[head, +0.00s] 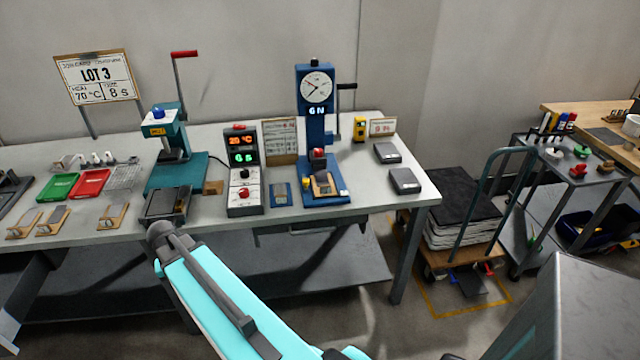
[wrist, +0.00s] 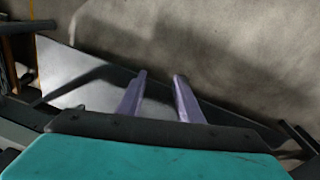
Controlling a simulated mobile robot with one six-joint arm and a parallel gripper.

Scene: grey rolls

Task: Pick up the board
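Several small wooden boards with grey pieces on them lie on the bench: one board (head: 25,222) at the far left, another board (head: 53,220) beside it, and a third board (head: 112,216) to their right. A further wooden board (head: 323,185) with a dark piece rests on the base of the blue dial press (head: 316,130). I cannot tell which one the task means. My gripper (wrist: 161,75) is open in the wrist view, its two purple fingers apart with nothing between them. In the head view I cannot make out its fingers.
On the bench (head: 222,137) stand a green lever press (head: 165,140), a controller box (head: 244,172) with lit digits, a green tray (head: 59,186) and a red tray (head: 91,183). Grey blocks (head: 405,181) lie at the right end. A cart (head: 462,215) stands right of the bench.

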